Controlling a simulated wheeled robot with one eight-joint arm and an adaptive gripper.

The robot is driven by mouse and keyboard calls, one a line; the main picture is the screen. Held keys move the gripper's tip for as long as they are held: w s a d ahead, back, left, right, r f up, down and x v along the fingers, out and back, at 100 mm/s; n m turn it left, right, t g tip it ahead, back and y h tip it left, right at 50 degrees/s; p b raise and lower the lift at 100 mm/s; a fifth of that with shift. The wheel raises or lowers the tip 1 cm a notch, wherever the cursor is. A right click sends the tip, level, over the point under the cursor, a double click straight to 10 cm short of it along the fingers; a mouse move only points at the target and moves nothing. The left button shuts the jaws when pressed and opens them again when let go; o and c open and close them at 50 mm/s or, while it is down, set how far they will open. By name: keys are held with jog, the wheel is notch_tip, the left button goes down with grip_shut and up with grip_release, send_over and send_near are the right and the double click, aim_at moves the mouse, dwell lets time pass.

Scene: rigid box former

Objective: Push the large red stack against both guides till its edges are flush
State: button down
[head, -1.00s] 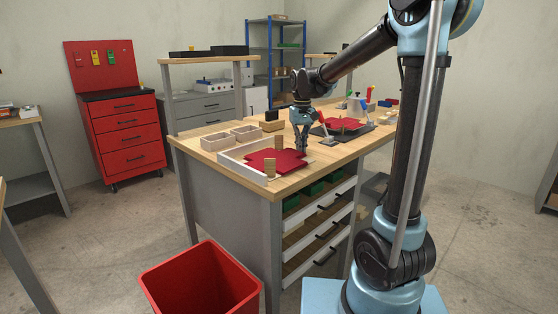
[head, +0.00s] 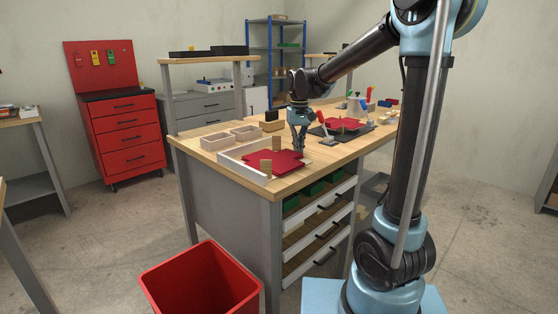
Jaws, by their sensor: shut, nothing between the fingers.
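The large red stack (head: 277,160) is a flat, notched, cross-like shape lying on the wooden workbench near its front left corner. Pale guide rails (head: 236,161) form a corner along its left and back sides. Two upright tan blocks stand at the stack, one at its near left (head: 265,167) and one at its back (head: 276,144). My gripper (head: 301,153) points down at the stack's right edge, shut and empty. It appears to touch that edge. At this size I cannot tell whether the stack meets either guide.
A red bin (head: 200,280) stands on the floor before the bench (head: 290,186).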

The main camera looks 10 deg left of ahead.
jog(key=shift+r, duration=0.1)
notch_tip(320, 180, up, 9)
jog(key=w, duration=0.1)
jog(key=shift+d, duration=0.35)
dwell(0.7)
